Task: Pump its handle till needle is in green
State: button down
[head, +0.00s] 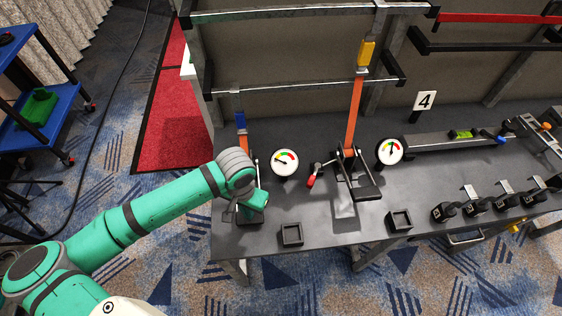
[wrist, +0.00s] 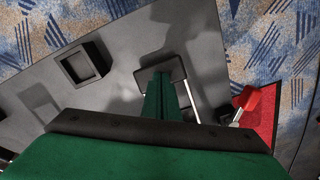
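On the table, a pump with an orange upright and a blue top (head: 240,119) stands at the left, partly hidden by my arm. Beside it is a round white gauge (head: 285,163) with a coloured arc; its needle points left, outside the green as far as I can tell. My gripper (head: 252,207) is low over this pump's front. In the wrist view its green fingers (wrist: 160,92) are together, tips over a black bar (wrist: 176,71) on metal rods. I cannot tell whether they touch it. A red-ended lever (wrist: 248,98) is to the right there.
A second pump with an orange upright and yellow top (head: 366,54) has its own gauge (head: 389,151). Several black blocks (head: 477,207) stand at the right. Metal rails (head: 300,87) run behind.

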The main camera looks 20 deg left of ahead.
notch_tip(320, 180, up, 10)
jog(key=shift+f, duration=0.25)
dwell(0.4)
jog(key=shift+f, duration=0.1)
dwell(0.8)
dwell(2.5)
dwell(0.9)
dwell(2.6)
